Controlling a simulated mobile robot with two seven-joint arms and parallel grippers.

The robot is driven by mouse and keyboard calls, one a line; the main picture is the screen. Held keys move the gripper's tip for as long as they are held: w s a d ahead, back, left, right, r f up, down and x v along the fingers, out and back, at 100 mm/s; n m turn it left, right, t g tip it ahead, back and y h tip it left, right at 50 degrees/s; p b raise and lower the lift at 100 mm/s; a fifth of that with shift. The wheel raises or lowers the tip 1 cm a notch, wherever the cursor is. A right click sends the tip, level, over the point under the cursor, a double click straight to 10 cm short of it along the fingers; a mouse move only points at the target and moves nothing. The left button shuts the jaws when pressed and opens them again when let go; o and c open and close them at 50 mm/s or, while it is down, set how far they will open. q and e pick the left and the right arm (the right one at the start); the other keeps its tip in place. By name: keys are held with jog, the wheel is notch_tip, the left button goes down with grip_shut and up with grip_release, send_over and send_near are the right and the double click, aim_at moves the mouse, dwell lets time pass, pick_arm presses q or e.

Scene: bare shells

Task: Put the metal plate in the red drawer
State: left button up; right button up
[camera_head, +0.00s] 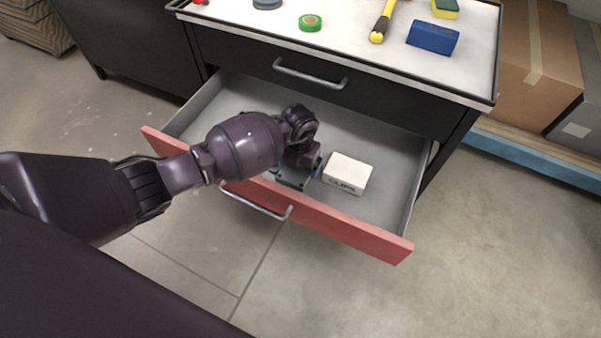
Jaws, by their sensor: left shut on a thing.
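The red drawer (355,236) is pulled open below the workbench, its red front facing me and its grey inside showing. My left gripper (300,172) reaches over the red front and down into the drawer. It is shut on the metal plate (292,181), a small grey piece just inside the front panel. My gripper and wrist hide part of the plate, and I cannot tell whether it touches the drawer floor. A white box (347,173) with dark print lies in the drawer just right of the gripper. My right gripper is not in view.
The worktop (345,35) above holds green tape (310,22), a yellow-handled hammer (382,22), a blue box (433,37) and a sponge (445,8). A closed black drawer (310,75) sits above the open one. Cardboard boxes (535,60) stand at right. The drawer's right side has free room.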

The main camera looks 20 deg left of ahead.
aim_at(299, 174)
pick_arm(q)
notch_tip(299, 174, down, 5)
jog(key=shift+s+f+b, duration=0.1)
jog(key=shift+f+b, duration=0.05)
jog(key=shift+b, duration=0.75)
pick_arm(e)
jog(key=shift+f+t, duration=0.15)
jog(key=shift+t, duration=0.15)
pick_arm(q)
jog(key=o, duration=0.9)
jog(key=shift+f, duration=0.1)
